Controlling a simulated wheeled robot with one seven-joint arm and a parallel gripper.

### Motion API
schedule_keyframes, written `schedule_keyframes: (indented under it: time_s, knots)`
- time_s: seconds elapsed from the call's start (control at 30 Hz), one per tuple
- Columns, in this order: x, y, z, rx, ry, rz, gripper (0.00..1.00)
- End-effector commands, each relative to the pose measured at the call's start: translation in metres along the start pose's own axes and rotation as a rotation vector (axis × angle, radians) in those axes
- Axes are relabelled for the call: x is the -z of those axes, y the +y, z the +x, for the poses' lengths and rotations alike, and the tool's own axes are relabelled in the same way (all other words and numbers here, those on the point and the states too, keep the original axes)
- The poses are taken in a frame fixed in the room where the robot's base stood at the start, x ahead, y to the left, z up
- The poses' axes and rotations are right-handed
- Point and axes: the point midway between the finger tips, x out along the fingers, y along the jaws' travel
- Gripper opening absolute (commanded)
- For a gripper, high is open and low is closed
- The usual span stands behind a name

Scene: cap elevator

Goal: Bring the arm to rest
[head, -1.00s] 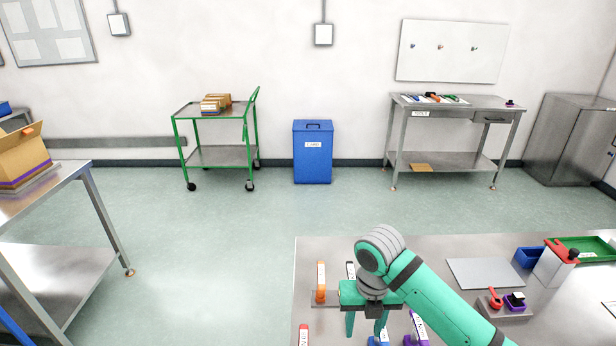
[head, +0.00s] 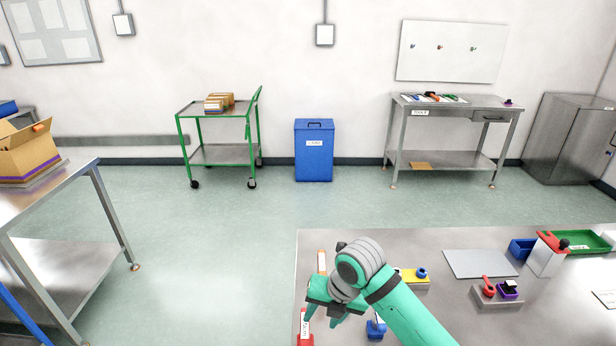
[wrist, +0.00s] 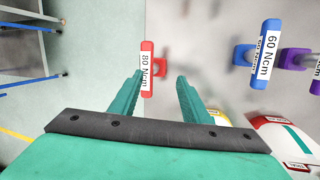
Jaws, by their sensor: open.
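My gripper (head: 321,319) is open and shows at the front left of the steel bench (head: 440,318), low in the head view. The green fingers also show in the wrist view (wrist: 160,77), spread apart. A red tool labelled 80 Ncm (wrist: 147,70) appears between the fingertips, closer to the left one. It cannot be told whether they touch. The same red tool shows in the head view (head: 305,340) beside my gripper, partly cut off by the lower edge. My arm reaches in from the lower right.
A blue tool labelled 60 Ncm (wrist: 264,56) and a purple one (wrist: 297,58) stand to the right in the wrist view. A grey plate (head: 480,264), a small holder (head: 497,297) and a green tray (head: 582,243) lie further right. Open floor lies left of the bench.

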Motion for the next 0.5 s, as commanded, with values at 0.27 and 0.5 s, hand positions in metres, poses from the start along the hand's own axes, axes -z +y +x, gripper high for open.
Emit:
schedule_keyframes:
  time_s: [0.27,0.5]
  knots:
    - [-0.008,0.092,0.021,-0.283,-0.094,0.185,0.43]
    - [-0.011,0.176,0.024,-0.586,-0.134,0.431,0.43]
